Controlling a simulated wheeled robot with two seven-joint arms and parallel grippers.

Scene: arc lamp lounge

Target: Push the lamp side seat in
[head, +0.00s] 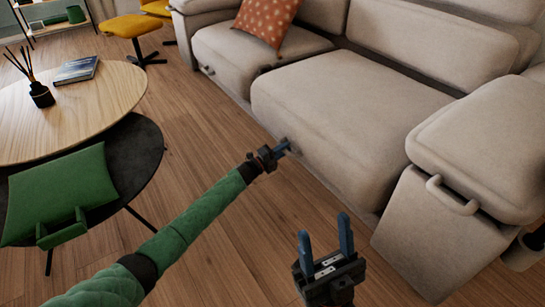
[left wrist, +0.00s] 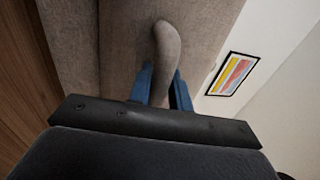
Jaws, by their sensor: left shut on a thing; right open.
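The nearer beige sofa seat (head: 335,105) stands further forward than the far seat (head: 245,50); no lamp is visible to confirm which is lamp side. My left gripper (head: 283,148) is at the lower front of the nearer seat. In the left wrist view, its blue fingers (left wrist: 160,88) are shut around a rounded beige handle (left wrist: 166,48) on the seat's front. In the head view this handle is mostly hidden by the gripper. My right gripper (head: 332,240) is open and empty, over the floor in front of the sofa.
A beige armrest block (head: 480,145) with a handle stands at the right. A round wooden table (head: 75,115) with a book and a reed diffuser is at the left, by a green cushion (head: 65,190) on a dark round top. Wooden floor between is clear.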

